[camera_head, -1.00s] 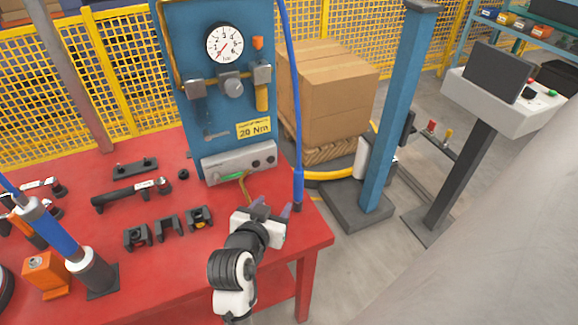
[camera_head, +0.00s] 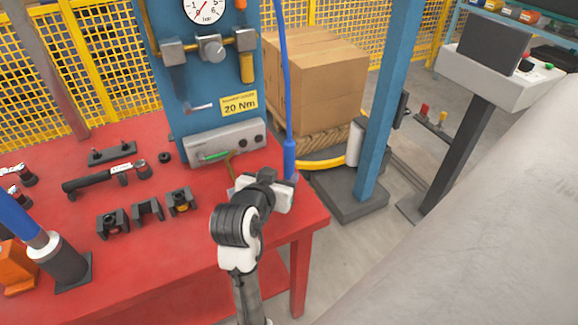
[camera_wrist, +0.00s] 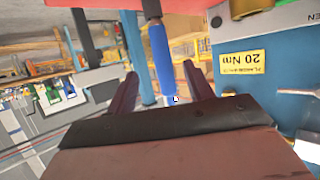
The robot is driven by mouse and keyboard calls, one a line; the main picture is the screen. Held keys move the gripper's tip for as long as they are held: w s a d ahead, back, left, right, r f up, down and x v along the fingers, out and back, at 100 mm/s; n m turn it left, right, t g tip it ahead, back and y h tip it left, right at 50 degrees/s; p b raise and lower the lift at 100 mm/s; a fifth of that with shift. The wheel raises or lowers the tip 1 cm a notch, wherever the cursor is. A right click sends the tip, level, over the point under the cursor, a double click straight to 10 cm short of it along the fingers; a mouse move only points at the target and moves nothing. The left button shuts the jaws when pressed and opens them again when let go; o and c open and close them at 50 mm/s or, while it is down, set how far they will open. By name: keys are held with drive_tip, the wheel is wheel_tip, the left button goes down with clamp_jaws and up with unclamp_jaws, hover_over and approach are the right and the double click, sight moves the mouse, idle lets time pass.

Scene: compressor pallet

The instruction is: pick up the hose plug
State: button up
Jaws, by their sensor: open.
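The fingers are apart, with visible gaps on both sides of the plug. I cannot tell how far along the fingers it sits.
The red table (camera_head: 150,245) lies below my gripper, with black holders (camera_head: 147,208) and a torque wrench (camera_head: 105,177) to the left. The blue panel (camera_head: 205,95) stands close behind. A blue post (camera_head: 380,110) and a boxed pallet are to the right, beyond the table edge.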

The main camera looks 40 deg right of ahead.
sight(287, 164)
drive_tip(key=x, duration=0.2)
drive_tip(key=p+x, duration=0.1)
drive_tip(key=x, duration=0.2)
drive_tip(key=p+x, duration=0.1)
drive_tip(key=x, duration=0.2)
drive_tip(key=shift+w+d+r, duration=0.2)
drive_tip(key=shift+w+r, duration=0.05)
drive_tip(key=shift+r, duration=0.05)
clamp_jaws()
drive_tip(key=shift+r, duration=0.1)
